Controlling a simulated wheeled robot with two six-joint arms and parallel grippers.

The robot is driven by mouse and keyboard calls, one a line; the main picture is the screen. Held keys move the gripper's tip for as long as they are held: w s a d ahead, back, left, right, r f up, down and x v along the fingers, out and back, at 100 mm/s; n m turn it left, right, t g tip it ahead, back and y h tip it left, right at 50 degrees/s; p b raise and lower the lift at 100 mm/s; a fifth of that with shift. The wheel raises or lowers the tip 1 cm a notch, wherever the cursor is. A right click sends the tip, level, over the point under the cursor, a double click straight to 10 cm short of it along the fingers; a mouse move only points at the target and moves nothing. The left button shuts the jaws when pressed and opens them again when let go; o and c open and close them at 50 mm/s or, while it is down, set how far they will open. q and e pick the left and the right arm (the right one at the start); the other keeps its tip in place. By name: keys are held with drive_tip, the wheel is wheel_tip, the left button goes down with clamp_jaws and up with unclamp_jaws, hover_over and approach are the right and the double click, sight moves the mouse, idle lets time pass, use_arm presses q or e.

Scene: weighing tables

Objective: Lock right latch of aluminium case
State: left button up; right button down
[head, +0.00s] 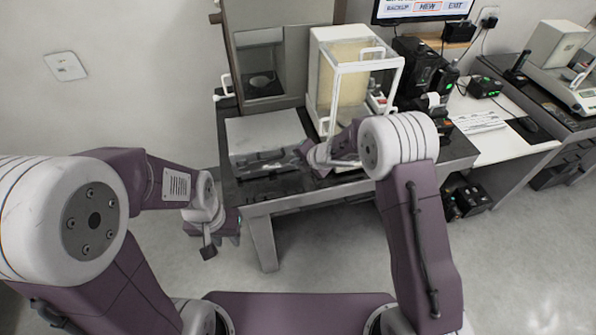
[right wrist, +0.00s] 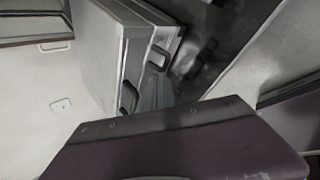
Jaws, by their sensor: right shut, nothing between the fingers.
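The aluminium case (head: 262,131) is a closed grey box lying on the dark table, its front facing me. In the right wrist view the case (right wrist: 92,62) shows at a steep angle, with dark fittings on its front face; I cannot tell which is the right latch or whether it is locked. My right gripper (head: 303,153) is shut and empty at the right part of the case's front; contact is unclear. Its fingers are hidden in the right wrist view. My left gripper (head: 209,249) hangs left of the table, away from the case; its jaw opening is unclear.
The dark table (head: 233,193) carries a glass-sided balance (head: 345,85) right of the case. A tall framed panel (head: 260,65) stands behind the case. A white desk with papers (head: 478,122) is further right. Floor is free left of the table.

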drive_tip(key=shift+w+r+p, duration=0.15)
drive_tip(key=shift+r+p, duration=0.8)
drive_tip(key=shift+p, duration=0.25)
drive_tip(key=shift+r, duration=0.1)
